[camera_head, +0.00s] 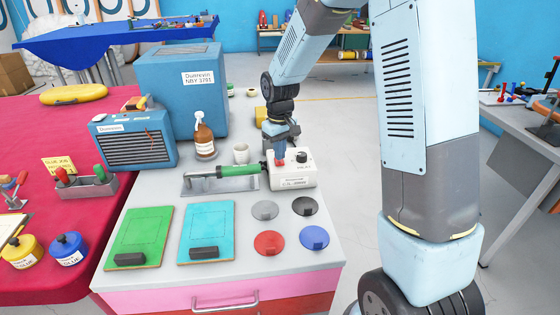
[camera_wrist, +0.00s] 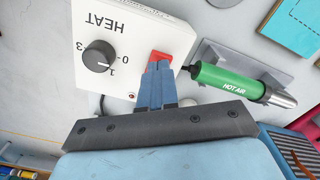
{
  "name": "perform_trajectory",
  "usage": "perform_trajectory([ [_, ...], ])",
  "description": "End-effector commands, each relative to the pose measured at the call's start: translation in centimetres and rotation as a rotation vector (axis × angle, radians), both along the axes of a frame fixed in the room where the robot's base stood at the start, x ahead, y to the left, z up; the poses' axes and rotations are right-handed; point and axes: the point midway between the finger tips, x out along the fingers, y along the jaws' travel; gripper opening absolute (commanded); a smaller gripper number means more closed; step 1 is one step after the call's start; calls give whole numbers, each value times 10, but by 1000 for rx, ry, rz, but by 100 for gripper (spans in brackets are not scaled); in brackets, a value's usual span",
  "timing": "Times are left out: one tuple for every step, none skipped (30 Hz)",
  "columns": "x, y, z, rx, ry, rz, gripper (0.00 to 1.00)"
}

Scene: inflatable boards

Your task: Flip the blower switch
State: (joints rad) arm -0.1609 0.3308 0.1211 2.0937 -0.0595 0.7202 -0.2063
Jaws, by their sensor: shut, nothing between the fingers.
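The white control box (camera_head: 300,181) stands on the grey bench top. In the wrist view the box (camera_wrist: 128,22) has a dark knob (camera_wrist: 99,56) marked HEAT and a red rocker switch (camera_wrist: 158,58). My gripper (camera_head: 281,161) is shut and empty, with its blue fingers pointing down at the box. In the wrist view my gripper's tips (camera_wrist: 158,70) lie right at the red switch and partly cover it. I cannot tell whether they press on it or which way it is tilted. The green-handled hot air tool (camera_head: 238,170) lies beside the box; it also shows in the wrist view (camera_wrist: 226,80).
A metal tray (camera_head: 205,187) lies under the hot air tool. A spray bottle (camera_head: 204,138) and a white cup (camera_head: 241,153) stand behind. Green (camera_head: 140,235) and cyan (camera_head: 207,226) boards and several coloured discs lie in front. A blue machine (camera_head: 178,90) stands at the back.

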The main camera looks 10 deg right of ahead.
Motion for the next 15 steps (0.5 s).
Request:
perform_trajectory([
  [0, 0, 0, 0, 0, 0, 0],
  [0, 0, 0, 0, 0, 0, 0],
  [0, 0, 0, 0, 0, 0, 0],
  [0, 0, 0, 0, 0, 0, 0],
  [0, 0, 0, 0, 0, 0, 0],
  [0, 0, -1, 0, 0, 0, 0],
  [0, 0, -1, 0, 0, 0, 0],
  [0, 0, -1, 0, 0, 0, 0],
  [0, 0, -2, 0, 0, 0, 0],
  [0, 0, -2, 0, 0, 0, 0],
  [0, 0, -3, 0, 0, 0, 0],
  [0, 0, -3, -1, 1, 0, 0],
  [0, 0, -4, -1, 1, 0, 0],
  [0, 0, -4, -1, 1, 0, 0],
  [0, 0, -5, -1, 1, 0, 0],
])
